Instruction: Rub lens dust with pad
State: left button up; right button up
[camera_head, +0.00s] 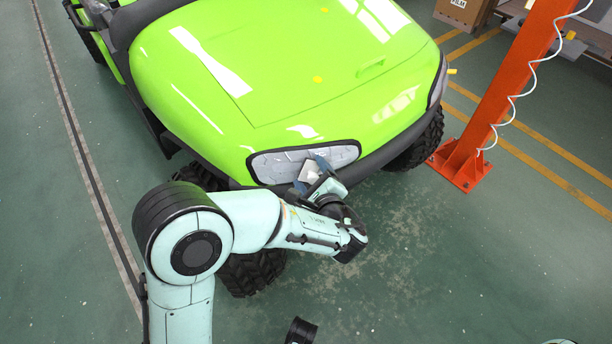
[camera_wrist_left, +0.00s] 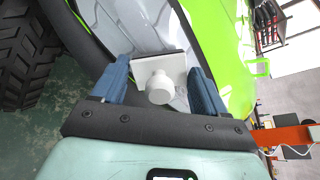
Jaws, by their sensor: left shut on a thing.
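The headlight lens (camera_head: 275,165) is a pale grey panel in a dark frame on the front of the green cart. It also shows in the left wrist view (camera_wrist_left: 130,25). My left gripper (camera_head: 313,172) is at the lens, its blue fingers (camera_wrist_left: 160,85) closed around a white pad holder with a round knob (camera_wrist_left: 159,88). The holder's dark-edged far side faces the lens; I cannot tell whether it touches. The pad's rubbing face is hidden. Dust on the lens is hard to make out. My right gripper is not clearly seen.
The cart's green hood (camera_head: 270,60) rises behind the lens, with a black bumper (camera_head: 395,147) and front tyre (camera_head: 420,140) below. An orange post (camera_head: 500,85) with a coiled white cable stands at right. A cardboard box (camera_head: 463,12) is farther back. Green floor is open in front.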

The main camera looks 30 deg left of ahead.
aim_at(333, 160)
pick_arm(q)
jog(key=shift+w+d, duration=1.3)
jog(key=shift+w, duration=0.05)
jog(key=shift+w+d, duration=1.05)
jog(key=shift+w, duration=0.25)
jog(key=shift+s+a, duration=3.65)
jog(key=shift+s, duration=0.3)
jog(key=shift+s+d, duration=0.1)
jog(key=shift+p+v, duration=0.4)
jog(key=shift+v, duration=2.55)
